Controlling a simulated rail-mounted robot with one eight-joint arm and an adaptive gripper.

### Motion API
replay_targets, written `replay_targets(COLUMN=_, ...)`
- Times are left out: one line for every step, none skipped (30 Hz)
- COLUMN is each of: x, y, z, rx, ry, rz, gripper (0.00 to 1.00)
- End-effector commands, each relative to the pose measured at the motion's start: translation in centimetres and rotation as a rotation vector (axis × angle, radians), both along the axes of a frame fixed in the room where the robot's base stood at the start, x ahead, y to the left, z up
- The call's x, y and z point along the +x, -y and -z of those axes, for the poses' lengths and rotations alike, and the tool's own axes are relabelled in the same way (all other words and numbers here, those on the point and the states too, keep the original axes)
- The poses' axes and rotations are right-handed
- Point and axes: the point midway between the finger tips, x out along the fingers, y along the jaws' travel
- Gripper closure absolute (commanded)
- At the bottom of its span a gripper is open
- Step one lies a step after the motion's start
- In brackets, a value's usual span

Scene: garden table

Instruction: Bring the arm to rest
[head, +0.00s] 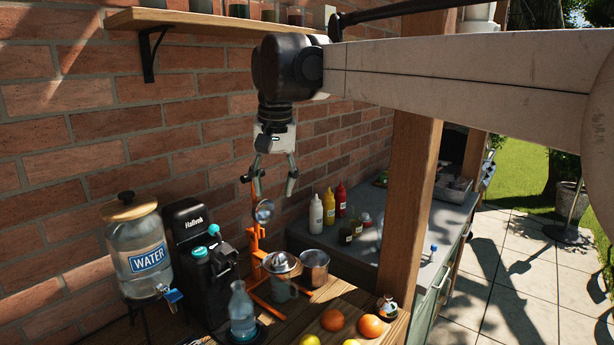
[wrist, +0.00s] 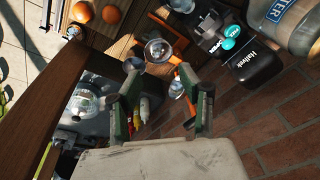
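My gripper (head: 274,182) hangs fingers-down in front of the brick wall, above the wooden garden table (head: 294,318). Its two fingers are spread apart with nothing between them. In the wrist view my gripper (wrist: 160,120) also shows its fingers wide apart and empty. My arm reaches in from the right at about shelf height in the head view. Nothing touches the fingers that I can see.
An orange stand (head: 256,235), glass jar (head: 282,268), copper-coloured pot (head: 315,265), black machine (head: 200,255) and water dispenser (head: 142,248) stand below. A wooden post (head: 408,200) is right of my gripper. A shelf (head: 200,20) is above. Sauce bottles (head: 328,208) stand on the grey counter.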

Motion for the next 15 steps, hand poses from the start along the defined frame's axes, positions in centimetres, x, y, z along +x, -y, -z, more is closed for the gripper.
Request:
replay_targets(x=-0.9, y=1.7, z=0.5, rx=0.004, ry=0.016, rz=0.007, gripper=0.61)
replay_targets(x=-1.3, y=2.6, z=0.6, rx=0.006, ry=0.026, rz=0.009, gripper=0.61)
replay_targets(x=-2.0, y=3.8, z=0.9, rx=0.01, ry=0.04, rz=0.012, gripper=0.61)
replay_targets(x=-2.4, y=4.6, z=1.1, rx=0.012, ry=0.05, rz=0.013, gripper=0.61)
replay_targets(x=-3.0, y=5.5, z=1.4, rx=0.014, ry=0.06, rz=0.015, gripper=0.61)
replay_targets(x=-3.7, y=6.6, z=1.7, rx=0.017, ry=0.074, rz=0.018, gripper=0.61)
replay_targets(x=-4.2, y=7.4, z=2.0, rx=0.018, ry=0.085, rz=0.021, gripper=0.61)
replay_targets(x=-4.8, y=8.2, z=2.3, rx=0.019, ry=0.095, rz=0.021, gripper=0.61)
replay_targets(x=-5.5, y=9.3, z=2.8, rx=0.02, ry=0.109, rz=0.025, gripper=0.61)
replay_targets(x=-6.1, y=10.1, z=3.2, rx=0.021, ry=0.119, rz=0.028, gripper=0.61)
replay_targets(x=-6.8, y=10.9, z=3.5, rx=0.021, ry=0.129, rz=0.029, gripper=0.61)
replay_targets(x=-7.6, y=11.9, z=4.1, rx=0.023, ry=0.145, rz=0.032, gripper=0.61)
replay_targets(x=-8.2, y=12.6, z=4.5, rx=0.023, ry=0.155, rz=0.034, gripper=0.61)
replay_targets(x=-8.8, y=13.3, z=5.0, rx=0.023, ry=0.165, rz=0.036, gripper=0.61)
replay_targets(x=-9.7, y=14.3, z=5.6, rx=0.022, ry=0.18, rz=0.038, gripper=0.61)
